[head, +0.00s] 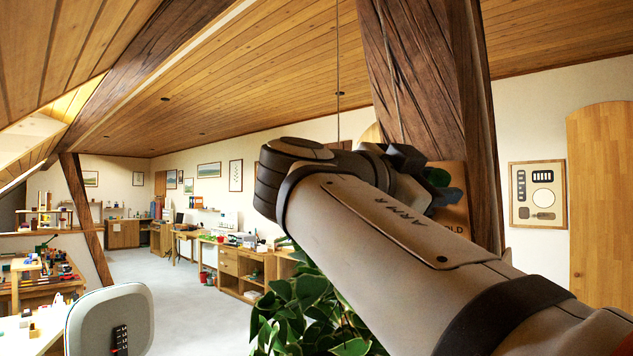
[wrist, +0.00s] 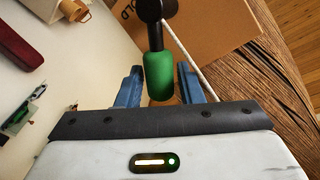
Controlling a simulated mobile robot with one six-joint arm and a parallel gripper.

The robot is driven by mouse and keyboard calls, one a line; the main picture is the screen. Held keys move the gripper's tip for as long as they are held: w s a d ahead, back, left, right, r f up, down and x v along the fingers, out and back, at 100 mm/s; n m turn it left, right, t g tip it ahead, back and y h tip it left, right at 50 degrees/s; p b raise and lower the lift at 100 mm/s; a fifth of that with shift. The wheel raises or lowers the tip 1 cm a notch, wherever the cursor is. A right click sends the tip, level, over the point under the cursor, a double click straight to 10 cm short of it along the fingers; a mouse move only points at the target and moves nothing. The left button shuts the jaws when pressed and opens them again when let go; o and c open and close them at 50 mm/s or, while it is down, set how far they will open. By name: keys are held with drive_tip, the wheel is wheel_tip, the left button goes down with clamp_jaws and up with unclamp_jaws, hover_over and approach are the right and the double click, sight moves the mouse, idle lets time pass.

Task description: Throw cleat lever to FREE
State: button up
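The cleat lever has a green grip (wrist: 159,76) on a black shaft and hub, mounted on a wooden board (wrist: 222,28). The board's lettering partly shows as "OLD". In the wrist view, the blue fingers of my gripper (wrist: 160,90) are spread on either side of the grip's lower end, with visible gaps; the gripper is open. In the head view, my arm covers most of the board (head: 455,213) and my gripper; a bit of green (head: 438,177) shows there. Any FREE marking is hidden or out of view.
The board is on a dark timber brace (head: 420,70). A pale rope (wrist: 203,82) runs close to the right finger in the wrist view. A leafy plant (head: 305,305) stands below my arm. A grey chair back (head: 108,322) is at lower left; open floor (head: 190,300) lies between.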

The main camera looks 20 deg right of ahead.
drive_tip(key=shift+d, duration=0.2)
drive_tip(key=shift+c, duration=0.3)
clamp_jaws()
